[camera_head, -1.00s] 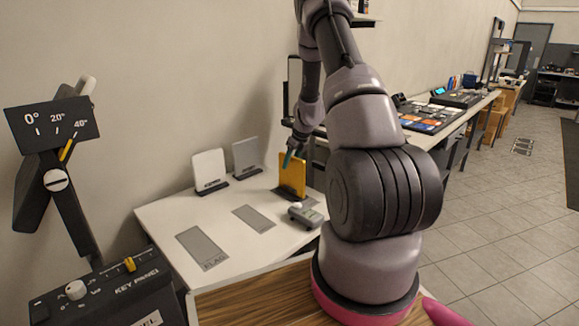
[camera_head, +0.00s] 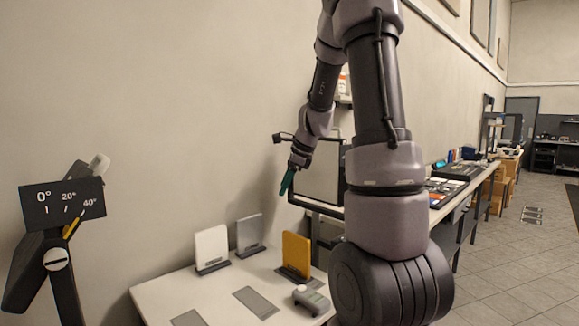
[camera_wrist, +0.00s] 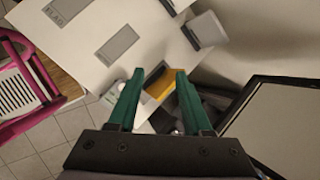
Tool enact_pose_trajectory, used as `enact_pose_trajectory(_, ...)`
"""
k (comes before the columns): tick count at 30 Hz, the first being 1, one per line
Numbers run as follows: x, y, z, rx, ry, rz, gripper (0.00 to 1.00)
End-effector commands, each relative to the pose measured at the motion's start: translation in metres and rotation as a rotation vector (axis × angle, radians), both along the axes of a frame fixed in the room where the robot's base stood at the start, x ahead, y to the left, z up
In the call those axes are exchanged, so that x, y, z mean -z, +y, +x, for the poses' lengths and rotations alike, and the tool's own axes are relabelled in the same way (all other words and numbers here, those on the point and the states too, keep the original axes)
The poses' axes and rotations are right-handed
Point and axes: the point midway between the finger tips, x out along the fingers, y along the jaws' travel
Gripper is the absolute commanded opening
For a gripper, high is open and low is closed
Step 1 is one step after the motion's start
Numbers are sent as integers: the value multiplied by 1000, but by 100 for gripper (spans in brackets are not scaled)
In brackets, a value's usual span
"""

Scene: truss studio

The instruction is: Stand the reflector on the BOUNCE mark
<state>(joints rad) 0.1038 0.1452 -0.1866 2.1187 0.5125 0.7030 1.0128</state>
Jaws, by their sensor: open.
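A yellow panel (camera_head: 296,252) stands upright in a dark base near the table's right end. In the wrist view the yellow panel (camera_wrist: 159,83) lies below and between my fingers, apart from them. A white panel (camera_head: 211,247) and a grey panel (camera_head: 249,232) stand upright in dark bases at the back. I cannot tell by label which is the reflector. A bare grey mark (camera_head: 256,302) lies mid-table; it also shows in the wrist view (camera_wrist: 118,45). No BOUNCE lettering is legible. My gripper (camera_head: 285,186) is open and empty, above the yellow panel; its green fingers (camera_wrist: 156,76) are apart.
A small grey device (camera_head: 311,299) sits in front of the yellow panel. Another grey mark (camera_head: 188,318) is at the table's front left. A dark-framed screen (camera_head: 318,172) stands behind my gripper. A dial stand (camera_head: 62,205) is at the left.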

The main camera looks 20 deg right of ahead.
Motion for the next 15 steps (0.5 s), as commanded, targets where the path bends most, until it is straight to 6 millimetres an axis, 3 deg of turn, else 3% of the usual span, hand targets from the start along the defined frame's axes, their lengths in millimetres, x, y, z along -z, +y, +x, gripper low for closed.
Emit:
enact_pose_trajectory(1, -25, 15, -18, -108, -49, -45, 50)
enact_pose_trajectory(6, -80, 56, -86, -500, -189, -241, 50)
enact_pose_trajectory(10, -107, 79, -142, -786, -290, -418, 50)
enact_pose_trajectory(15, -123, 97, -209, -1108, -390, -657, 50)
